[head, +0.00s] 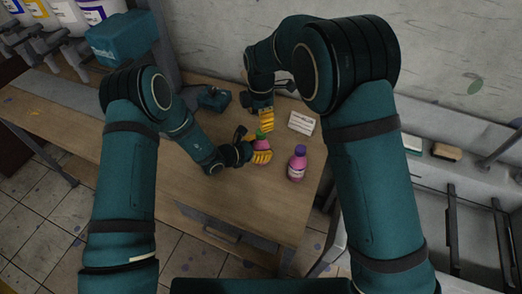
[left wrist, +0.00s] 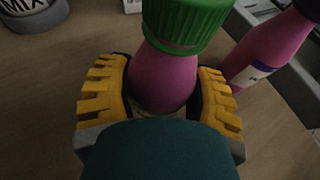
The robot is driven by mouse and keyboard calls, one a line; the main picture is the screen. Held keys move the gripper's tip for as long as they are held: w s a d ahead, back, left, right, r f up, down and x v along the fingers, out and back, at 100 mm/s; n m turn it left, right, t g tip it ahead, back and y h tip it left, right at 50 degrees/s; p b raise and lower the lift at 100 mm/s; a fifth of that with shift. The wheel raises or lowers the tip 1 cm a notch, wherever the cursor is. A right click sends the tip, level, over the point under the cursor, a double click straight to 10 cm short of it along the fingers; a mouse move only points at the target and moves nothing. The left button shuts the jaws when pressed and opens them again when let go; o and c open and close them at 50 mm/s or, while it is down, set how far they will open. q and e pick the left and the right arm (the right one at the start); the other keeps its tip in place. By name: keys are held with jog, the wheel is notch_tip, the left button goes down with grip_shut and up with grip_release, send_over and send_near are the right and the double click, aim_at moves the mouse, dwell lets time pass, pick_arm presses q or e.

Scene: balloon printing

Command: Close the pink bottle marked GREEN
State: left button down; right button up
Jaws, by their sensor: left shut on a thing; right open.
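A pink bottle with a green cap (head: 260,135) stands on the wooden table. In the left wrist view the green cap (left wrist: 184,22) sits on top of the pink neck (left wrist: 163,75). The bottle's label is hidden. My left gripper (head: 256,155) is shut around the bottle's body, and its yellow fingers show on both sides in the left wrist view (left wrist: 160,95). My right gripper (head: 266,120) is open, just behind and above the green cap. A second pink bottle with a purple cap (head: 297,164) stands to the right; it also shows in the left wrist view (left wrist: 262,50).
The wooden table (head: 215,205) has free room at its front. A white card or label sheet (head: 302,123) lies at the back right. A small dark device (head: 214,98) stands at the back.

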send_over(261, 147)
jog(key=w, duration=0.2)
jog(key=shift+w+f, duration=0.1)
jog(key=shift+f, duration=2.95)
jog(key=shift+c, duration=0.2)
grip_shut()
jog(key=m, duration=0.9)
jog(key=shift+m, duration=0.4)
